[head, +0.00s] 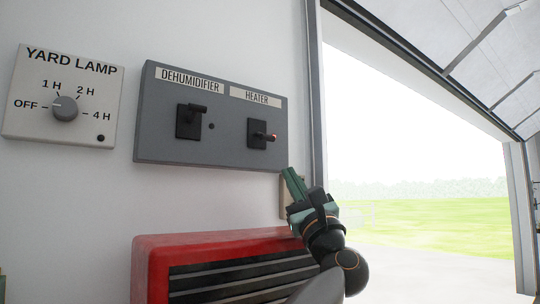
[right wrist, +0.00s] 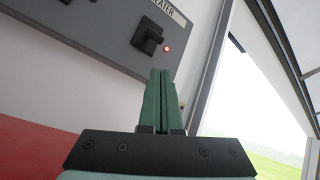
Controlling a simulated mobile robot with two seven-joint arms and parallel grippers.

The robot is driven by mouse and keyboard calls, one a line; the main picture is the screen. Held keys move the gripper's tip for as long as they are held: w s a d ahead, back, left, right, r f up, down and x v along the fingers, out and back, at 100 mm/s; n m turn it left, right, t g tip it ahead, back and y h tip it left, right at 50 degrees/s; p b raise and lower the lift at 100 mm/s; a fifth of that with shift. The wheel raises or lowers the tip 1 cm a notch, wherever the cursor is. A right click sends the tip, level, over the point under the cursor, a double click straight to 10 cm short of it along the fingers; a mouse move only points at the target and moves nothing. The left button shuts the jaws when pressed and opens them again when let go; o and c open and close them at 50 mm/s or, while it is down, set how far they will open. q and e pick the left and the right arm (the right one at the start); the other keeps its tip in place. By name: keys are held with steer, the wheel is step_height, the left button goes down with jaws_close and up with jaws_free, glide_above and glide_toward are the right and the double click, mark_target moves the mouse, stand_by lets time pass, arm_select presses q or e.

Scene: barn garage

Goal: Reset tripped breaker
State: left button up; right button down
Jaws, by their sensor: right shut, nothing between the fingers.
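A grey breaker panel (head: 150,140) is on the white wall, with one switch labelled DEHUMIDIFIER (head: 188,122) and one labelled HEATER (head: 257,134). The dehumidifier lever sits high on its plate, and the small lamp (head: 211,126) beside it is dark. The heater lever sits lower, and a small lamp beside it glows red; the heater switch (right wrist: 147,40) and its red lamp (right wrist: 167,49) also show in the right wrist view. My right gripper (head: 290,173) is shut and empty, with its green fingertips (right wrist: 160,74) below and to the right of the heater switch, apart from it. My left gripper is out of view.
A white YARD LAMP timer (head: 64,107) with a round knob is left of the panel. A red cabinet-like unit with dark slats (head: 150,262) stands below. A small beige plate (head: 285,208) is partly hidden behind my gripper. The open doorway is at right.

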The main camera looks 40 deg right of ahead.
mark_target(263, 136)
steer(key=shift+s, duration=0.1)
steer(key=shift+r, duration=0.1)
arm_select(q)
steer(key=p, duration=0.1)
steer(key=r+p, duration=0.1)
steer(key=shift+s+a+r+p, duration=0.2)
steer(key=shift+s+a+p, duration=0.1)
steer(key=shift+p, duration=0.1)
arm_select(e)
steer(key=x, duration=1)
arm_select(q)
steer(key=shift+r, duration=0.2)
